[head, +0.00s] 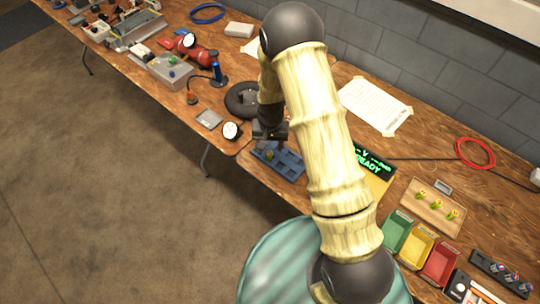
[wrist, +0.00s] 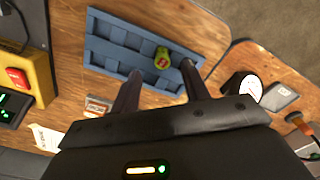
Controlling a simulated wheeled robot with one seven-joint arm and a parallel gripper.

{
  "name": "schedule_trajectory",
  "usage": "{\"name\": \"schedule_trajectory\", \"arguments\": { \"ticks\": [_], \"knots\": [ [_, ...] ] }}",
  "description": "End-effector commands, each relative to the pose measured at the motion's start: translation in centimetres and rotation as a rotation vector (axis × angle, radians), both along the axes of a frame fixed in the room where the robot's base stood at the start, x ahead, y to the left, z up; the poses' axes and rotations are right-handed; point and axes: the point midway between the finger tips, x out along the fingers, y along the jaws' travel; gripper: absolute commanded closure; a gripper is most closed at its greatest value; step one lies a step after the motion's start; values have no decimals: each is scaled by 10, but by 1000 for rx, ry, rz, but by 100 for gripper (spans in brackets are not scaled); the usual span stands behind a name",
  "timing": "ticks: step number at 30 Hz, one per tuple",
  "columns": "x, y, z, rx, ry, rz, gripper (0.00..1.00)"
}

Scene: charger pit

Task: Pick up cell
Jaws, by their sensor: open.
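A small green cell with a red mark (wrist: 162,57) sits in a blue slotted tray (wrist: 105,45). My gripper (wrist: 161,76) is open and empty, with its two dark fingers reaching over the tray on either side of the cell's line. I cannot tell how high the fingertips are above it. In the head view my gripper (head: 270,134) hangs over the back part of the blue tray (head: 289,166), and the cell is small and hard to make out there.
A green lit display (head: 370,163) stands right of the tray. Further right are a wooden board (head: 417,211) with three small yellow-green items and green, yellow and red bins (head: 440,262).

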Motion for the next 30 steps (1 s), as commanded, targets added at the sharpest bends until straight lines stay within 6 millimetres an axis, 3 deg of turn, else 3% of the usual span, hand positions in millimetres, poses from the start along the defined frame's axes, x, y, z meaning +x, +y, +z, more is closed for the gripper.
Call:
{"name": "schedule_trajectory", "arguments": {
  "ticks": [5, 18, 30],
  "knots": [
    [0, 0, -5, -1, 2, 0, 54],
    [4, 2, -50, -1, 1, -1, 54],
    [4, 2, -52, 0, 0, 0, 54]
  ]
}}
